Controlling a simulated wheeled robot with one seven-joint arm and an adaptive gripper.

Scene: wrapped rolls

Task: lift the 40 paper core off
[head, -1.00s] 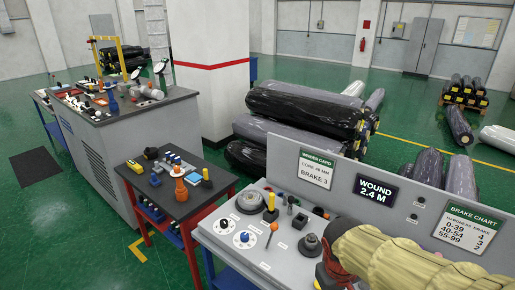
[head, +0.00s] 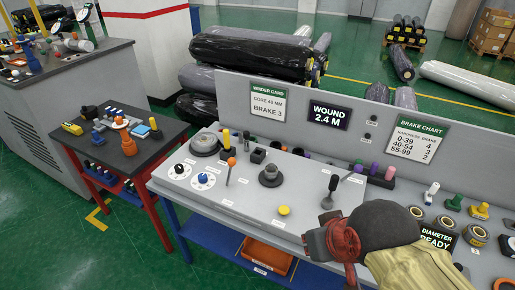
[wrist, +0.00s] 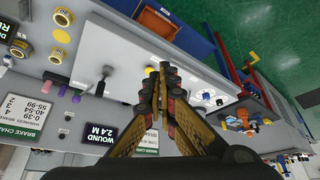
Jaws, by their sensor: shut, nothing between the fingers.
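Several short ring-shaped cores with tan rims lie at the right of the grey bench (head: 215,200) in the head view; one core (head: 477,235) is beside the diameter display. They also show at the upper left of the wrist view, with one core (wrist: 63,17) near the edge. Their size marks are too small to read, so I cannot tell which is the 40. A dark round spindle hub (head: 270,175) stands on the bench with no core visible on it. My gripper (wrist: 160,72) is shut and empty above the bench, apart from the cores. In the head view its fingertips are unclear.
A black lever (head: 330,190) and a yellow button (head: 284,210) are near my gripper. An upright back panel carries the winder card (head: 268,101), wound display (head: 329,115) and brake chart (head: 417,142). An orange bin (head: 262,257) sits below. A small red-framed table (head: 125,150) stands left.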

